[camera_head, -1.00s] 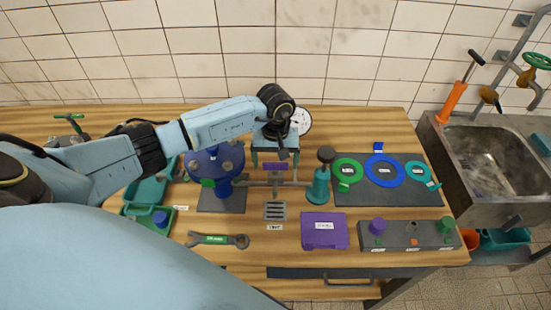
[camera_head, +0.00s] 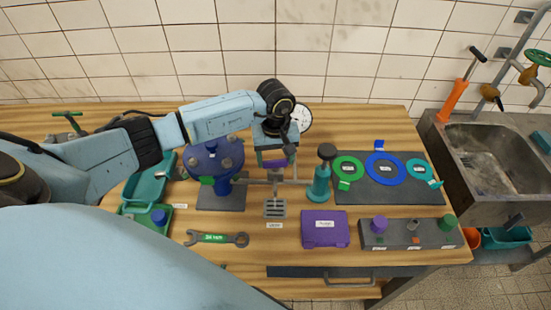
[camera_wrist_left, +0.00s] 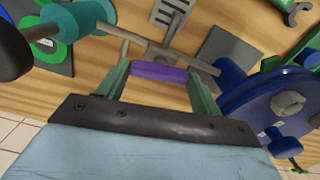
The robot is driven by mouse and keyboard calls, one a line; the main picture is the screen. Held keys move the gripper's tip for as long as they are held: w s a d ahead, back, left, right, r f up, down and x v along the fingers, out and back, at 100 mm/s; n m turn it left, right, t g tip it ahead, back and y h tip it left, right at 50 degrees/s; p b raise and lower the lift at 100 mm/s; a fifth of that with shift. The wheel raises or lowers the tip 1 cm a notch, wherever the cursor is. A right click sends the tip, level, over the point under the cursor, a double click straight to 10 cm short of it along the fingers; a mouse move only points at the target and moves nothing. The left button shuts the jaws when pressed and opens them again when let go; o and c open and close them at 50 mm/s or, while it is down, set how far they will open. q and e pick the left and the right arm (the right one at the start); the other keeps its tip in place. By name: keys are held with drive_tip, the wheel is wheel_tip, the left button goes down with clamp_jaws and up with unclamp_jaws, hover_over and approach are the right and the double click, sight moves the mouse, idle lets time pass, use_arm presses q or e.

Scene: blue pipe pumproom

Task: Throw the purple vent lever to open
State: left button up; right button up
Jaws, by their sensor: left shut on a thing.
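The purple vent lever (camera_head: 278,163) is on the grey pipework in the middle of the bench. In the left wrist view its purple handle (camera_wrist_left: 158,72) lies crosswise between the two green fingers. My left gripper (camera_head: 276,159) is over it from behind and shut on it. The left gripper also shows in the wrist view (camera_wrist_left: 160,80), with a finger at each end of the handle. The gripper hides part of the lever in the head view. My right gripper is not in view.
A blue flanged pump (camera_head: 210,160) stands close to the left of the lever, and a teal cylinder (camera_head: 320,183) to the right. A gauge (camera_head: 301,117) is behind.

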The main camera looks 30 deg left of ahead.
sight(276, 160)
use_arm(q)
drive_tip(key=n+b, duration=0.2)
drive_tip(key=n, duration=0.1)
drive_tip(key=shift+n, duration=0.3)
drive_tip(key=n+b, duration=0.2)
drive_tip(key=n, duration=0.2)
drive_tip(key=shift+n, duration=0.3)
drive_tip(key=n+b, duration=0.1)
drive_tip(key=n, duration=0.3)
drive_tip(key=shift+n+b, duration=0.5)
drive_tip(key=shift+n, duration=1.5)
drive_tip(key=shift+r, duration=0.1)
drive_tip(key=o, duration=1)
wheel_tip(276, 160, up, 13)
drive_tip(key=shift+r+b, duration=0.15)
drive_tip(key=shift+b, duration=0.5)
